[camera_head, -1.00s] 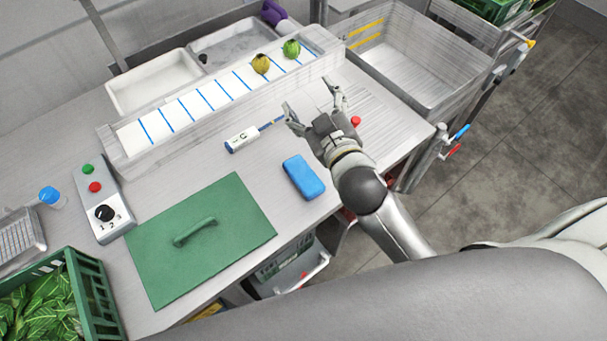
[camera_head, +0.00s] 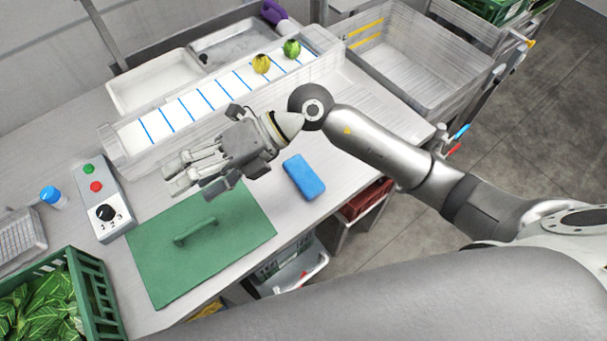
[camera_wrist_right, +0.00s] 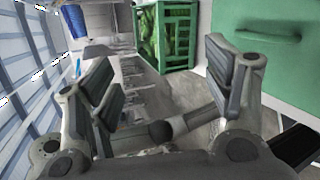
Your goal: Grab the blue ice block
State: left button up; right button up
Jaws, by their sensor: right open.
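The blue ice block (camera_head: 304,177) lies flat on the steel counter, just right of the green board with a handle (camera_head: 245,222). My right gripper (camera_head: 182,184) is open and points left above the counter, over the board's far edge. It is left of the blue block and apart from it. In the right wrist view the open fingers (camera_wrist_right: 160,95) have nothing between them, and the blue block does not show there. My left gripper is not in view.
A control box (camera_head: 103,200) with buttons and a knob stands left of the board. A green crate of leafy greens (camera_head: 88,290) is at the front left, and it also shows in the right wrist view (camera_wrist_right: 166,36). A clear-walled channel (camera_head: 195,105) holds two round vegetables.

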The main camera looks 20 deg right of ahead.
jog(key=w+d+f+h, duration=0.2)
jog(key=d+f+h, duration=0.3)
jog(key=d+f, duration=0.1)
jog(key=t+h+p, duration=0.1)
jog(key=h+p, duration=0.1)
jog(key=h, duration=0.7)
send_over(303, 173)
jog(key=shift+m, duration=0.3)
notch_tip(303, 173, down, 9)
jog(key=shift+d+r, duration=0.15)
jog(key=f+p, duration=0.1)
jog(key=f, duration=0.1)
jog(key=f+p, duration=0.1)
jog(key=f, duration=0.1)
jog(key=shift+a+f, duration=0.2)
jog(key=shift+f, duration=0.45)
jog(key=c, duration=1.2)
